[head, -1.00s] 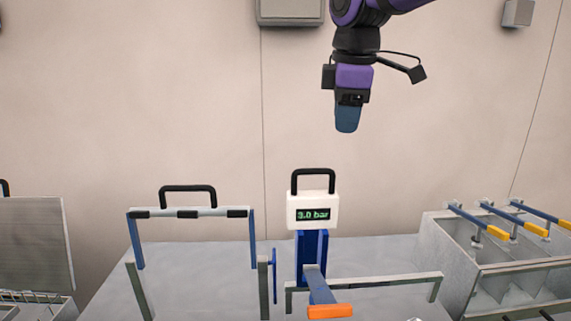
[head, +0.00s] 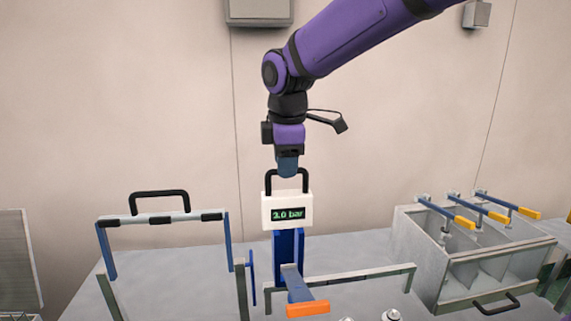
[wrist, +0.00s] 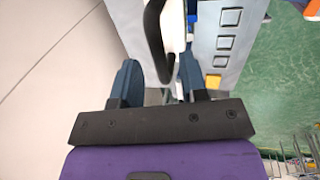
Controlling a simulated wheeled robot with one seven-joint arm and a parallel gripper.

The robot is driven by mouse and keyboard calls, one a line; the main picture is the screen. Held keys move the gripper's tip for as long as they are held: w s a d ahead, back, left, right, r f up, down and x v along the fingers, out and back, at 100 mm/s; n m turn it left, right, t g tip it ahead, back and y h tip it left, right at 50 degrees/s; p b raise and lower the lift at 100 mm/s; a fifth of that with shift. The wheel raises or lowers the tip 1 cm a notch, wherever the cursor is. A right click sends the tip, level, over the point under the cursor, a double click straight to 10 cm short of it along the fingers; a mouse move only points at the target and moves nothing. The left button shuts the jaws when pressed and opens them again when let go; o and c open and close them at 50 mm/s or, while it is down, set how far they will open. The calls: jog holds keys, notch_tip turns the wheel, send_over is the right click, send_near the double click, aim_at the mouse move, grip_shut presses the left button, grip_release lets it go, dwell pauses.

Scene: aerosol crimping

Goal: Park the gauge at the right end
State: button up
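The gauge (head: 287,212) is a white box with a green-lit bar reading and a black loop handle (head: 270,183). It stands upright on a blue post at the left end of a low grey rail (head: 365,278). My gripper (head: 287,170) points down at the top of the handle in the head view. In the wrist view my gripper (wrist: 160,82) has its two blue fingers apart, with the black handle (wrist: 154,40) and white gauge body seen beyond and between them. Contact with the handle cannot be told.
An orange-tipped lever (head: 307,309) sticks out in front of the post. A blue-legged frame with a black handle (head: 160,202) stands left. A grey bin (head: 430,265) with yellow-tipped levers stands right of the rail. Small round metal parts (head: 391,315) lie in front.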

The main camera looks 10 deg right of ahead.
jog(key=shift+w+f, duration=0.1)
jog(key=shift+f, duration=0.25)
jog(key=shift+c, duration=0.5)
grip_shut()
jog(key=shift+d, duration=0.15)
jog(key=d, duration=3.1)
jog(key=shift+d, duration=0.35)
jog(key=shift+o, duration=0.5)
grip_release()
jog(key=shift+d, duration=0.2)
jog(key=shift+a, duration=0.1)
